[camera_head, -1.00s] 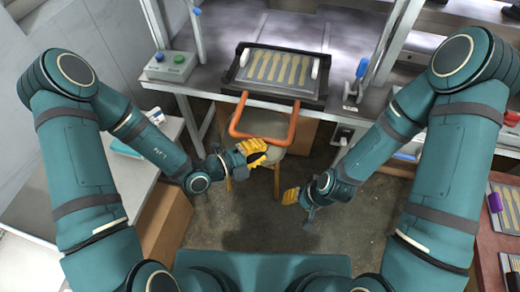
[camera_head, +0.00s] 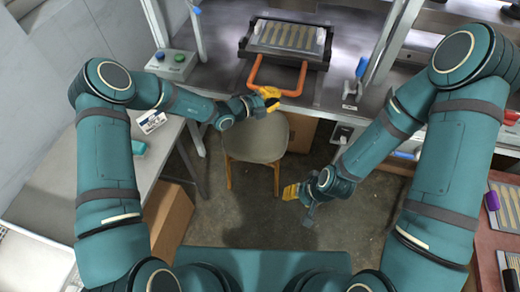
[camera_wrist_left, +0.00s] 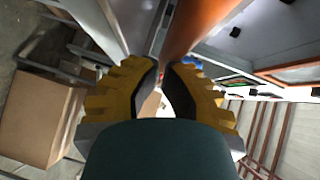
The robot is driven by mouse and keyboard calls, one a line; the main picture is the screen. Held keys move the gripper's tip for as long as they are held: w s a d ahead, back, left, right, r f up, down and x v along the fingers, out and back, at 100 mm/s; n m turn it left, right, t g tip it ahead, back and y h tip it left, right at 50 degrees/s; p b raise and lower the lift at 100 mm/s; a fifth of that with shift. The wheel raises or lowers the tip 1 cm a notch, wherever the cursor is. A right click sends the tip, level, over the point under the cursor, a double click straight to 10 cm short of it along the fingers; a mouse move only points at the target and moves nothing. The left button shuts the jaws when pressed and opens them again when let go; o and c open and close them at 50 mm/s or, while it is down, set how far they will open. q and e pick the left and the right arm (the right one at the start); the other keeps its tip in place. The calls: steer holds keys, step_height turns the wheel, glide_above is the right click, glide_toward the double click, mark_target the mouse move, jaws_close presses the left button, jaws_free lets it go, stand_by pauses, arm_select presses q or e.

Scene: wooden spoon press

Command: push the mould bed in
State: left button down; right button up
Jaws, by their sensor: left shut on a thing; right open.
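The mould bed (camera_head: 323,62) is a black-framed tray with several pale wooden spoon shapes on its grey plate. It sits at the press bench, its far edge near the top of the head view. An orange U-shaped handle (camera_head: 252,75) sticks out of its near side. My left gripper (camera_head: 273,98) is shut on the handle's near bar. In the left wrist view the orange handle (camera_wrist_left: 197,28) runs down between the yellow fingers (camera_wrist_left: 163,75), which hide part of it. My right gripper (camera_head: 290,192) is open and empty, low over the floor, apart from the bed.
A stool (camera_head: 257,138) stands below the handle. A button box (camera_head: 172,65) is left of the bed, and a blue-handled clamp (camera_head: 360,70) is to its right. Press posts flank the bed. A cardboard box (camera_head: 172,215) stands at the left. The middle floor is clear.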

arm_select(q)
steer(key=shift+w+d, duration=0.15)
steer(key=shift+w, duration=0.6)
steer(key=shift+w+d, duration=0.15)
steer(key=shift+w, duration=0.55)
